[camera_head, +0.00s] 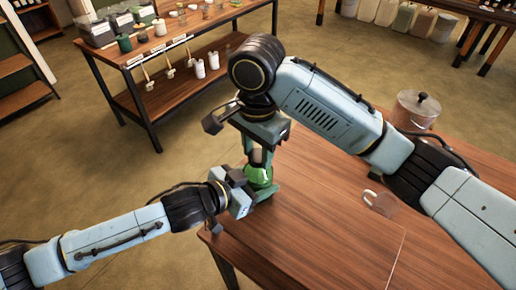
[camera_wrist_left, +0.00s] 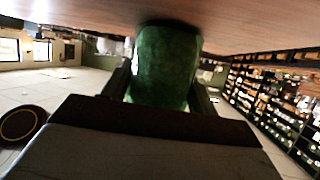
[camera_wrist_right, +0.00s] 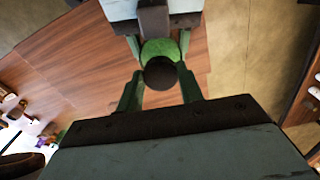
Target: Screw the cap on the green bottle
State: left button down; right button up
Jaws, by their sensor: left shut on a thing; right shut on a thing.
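The green bottle (camera_head: 258,176) stands upright near the left corner of the wooden table. My left gripper (camera_head: 254,190) is shut on the bottle's body from the side; the bottle fills the space between its fingers in the left wrist view (camera_wrist_left: 165,68). My right gripper (camera_head: 257,152) points down from above and is shut on the dark round cap (camera_wrist_right: 160,73). In the right wrist view the cap sits between the fingertips over the green bottle (camera_wrist_right: 158,48). I cannot tell whether the cap touches the bottle's neck.
The table's front is clear. A shelf table (camera_head: 185,85) with containers stands behind, across open floor.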

jog(key=m, duration=1)
jog(key=shift+w, duration=0.1)
jog(key=o, duration=0.9)
jog(key=shift+r, duration=2.25)
jog(key=shift+c, duration=0.3)
